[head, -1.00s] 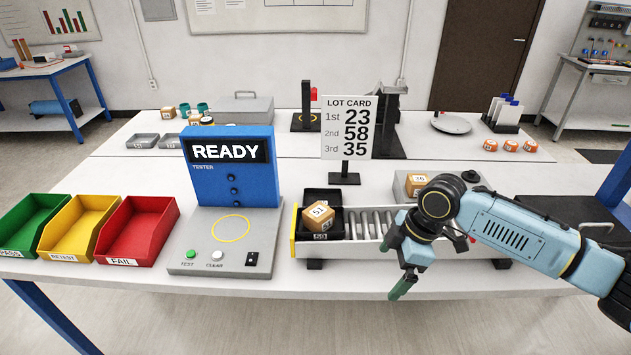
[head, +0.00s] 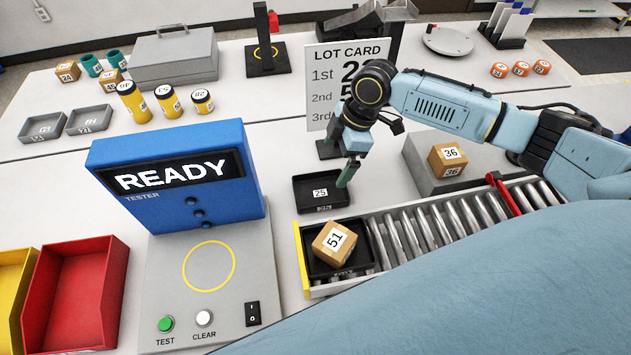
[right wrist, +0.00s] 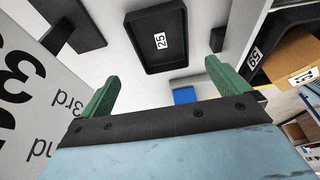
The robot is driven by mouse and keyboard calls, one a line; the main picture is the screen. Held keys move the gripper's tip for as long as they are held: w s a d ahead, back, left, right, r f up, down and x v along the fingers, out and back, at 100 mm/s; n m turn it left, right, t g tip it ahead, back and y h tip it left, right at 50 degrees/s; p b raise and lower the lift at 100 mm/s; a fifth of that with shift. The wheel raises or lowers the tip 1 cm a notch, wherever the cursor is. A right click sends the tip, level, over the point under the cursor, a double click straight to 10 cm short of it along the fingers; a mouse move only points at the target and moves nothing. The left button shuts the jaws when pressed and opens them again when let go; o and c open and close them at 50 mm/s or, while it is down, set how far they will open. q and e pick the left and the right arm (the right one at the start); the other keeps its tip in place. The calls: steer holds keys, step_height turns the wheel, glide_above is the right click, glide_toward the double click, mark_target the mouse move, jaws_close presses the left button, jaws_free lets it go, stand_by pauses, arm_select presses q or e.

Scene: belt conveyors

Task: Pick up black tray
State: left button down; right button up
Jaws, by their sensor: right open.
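A shallow black tray (head: 303,197) marked 25 lies on the white table behind the conveyor's left end, in front of the lot card. My right gripper (head: 347,172) is over the tray's right edge in the head view. In the right wrist view the empty tray (right wrist: 146,58) shows ahead between the green fingers of the right gripper (right wrist: 160,77), which are wide apart and hold nothing. I cannot tell the exact gap to the tray. A second black tray (head: 313,265) on the conveyor holds a box marked 51 (head: 333,243). My left gripper is not in view.
The lot card (head: 318,75) stands close behind my right gripper. The blue tester (head: 180,175) is left of the tray. The roller conveyor (head: 440,232) runs in front, and a grey block (head: 425,168) with a box marked 36 (head: 447,157) is to the right.

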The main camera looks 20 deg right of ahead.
glide_toward(318, 193)
steer(key=shift+s+f, duration=0.1)
steer(key=shift+f, duration=0.2)
steer(key=shift+a+f, duration=0.15)
steer(key=shift+f, duration=0.35)
steer(key=p+x, duration=0.1)
steer(key=x, duration=0.4)
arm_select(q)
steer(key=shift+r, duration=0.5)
arm_select(e)
steer(key=shift+a, duration=0.1)
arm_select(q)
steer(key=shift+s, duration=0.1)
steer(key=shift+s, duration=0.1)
arm_select(e)
steer(key=c, duration=0.7)
